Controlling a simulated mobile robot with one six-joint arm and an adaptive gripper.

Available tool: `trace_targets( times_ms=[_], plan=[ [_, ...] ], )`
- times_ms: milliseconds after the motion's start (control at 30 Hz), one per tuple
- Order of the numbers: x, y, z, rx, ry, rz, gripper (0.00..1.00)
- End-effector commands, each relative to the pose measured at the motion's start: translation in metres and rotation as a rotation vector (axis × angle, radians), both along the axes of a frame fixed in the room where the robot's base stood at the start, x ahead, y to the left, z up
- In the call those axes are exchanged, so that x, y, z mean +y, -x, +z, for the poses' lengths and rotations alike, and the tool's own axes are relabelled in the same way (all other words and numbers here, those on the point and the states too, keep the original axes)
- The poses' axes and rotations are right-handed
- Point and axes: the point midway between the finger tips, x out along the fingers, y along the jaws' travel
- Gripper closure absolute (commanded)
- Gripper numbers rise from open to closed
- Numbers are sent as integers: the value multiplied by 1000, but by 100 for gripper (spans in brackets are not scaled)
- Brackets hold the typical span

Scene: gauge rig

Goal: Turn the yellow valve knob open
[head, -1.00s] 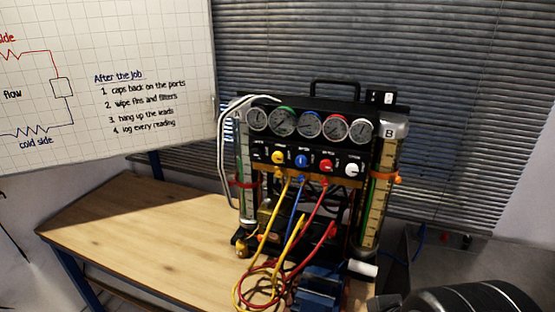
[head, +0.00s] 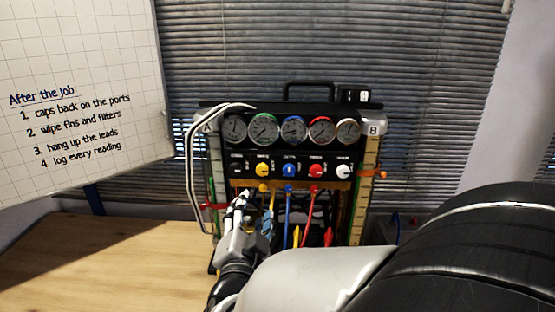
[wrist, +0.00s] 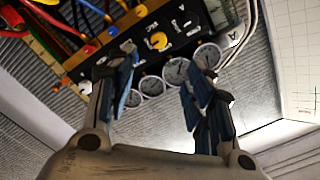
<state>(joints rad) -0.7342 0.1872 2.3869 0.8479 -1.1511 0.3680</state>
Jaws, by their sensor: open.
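The yellow valve knob (head: 263,169) sits on the black panel of the gauge rig (head: 290,152), between a black knob (head: 237,170) and a blue knob (head: 289,170). In the wrist view the yellow knob (wrist: 158,41) shows beyond the gap between my fingers, uncovered. My gripper (head: 254,212) is in front of the rig's lower left part, below the yellow knob in the head view. In the wrist view my gripper (wrist: 158,78) is open and empty, with its fingers apart from the knob.
A red knob (head: 316,171) and a white knob (head: 343,171) are further right, under a row of gauges (head: 293,130). Yellow, blue and red hoses (head: 287,215) hang below the panel. A whiteboard (head: 80,60) stands left. The wooden bench (head: 100,262) is clear at left.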

Motion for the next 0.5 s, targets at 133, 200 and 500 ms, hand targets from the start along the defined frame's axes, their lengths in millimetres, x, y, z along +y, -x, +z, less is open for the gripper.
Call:
trace_targets(
  times_ms=[133,200,500],
  plan=[
    [0,-5,0,-20,-3,-17,52],
    [-1,-14,0,-21,-4,-19,52],
    [-4,-76,0,-21,-3,-18,52]
  ],
)
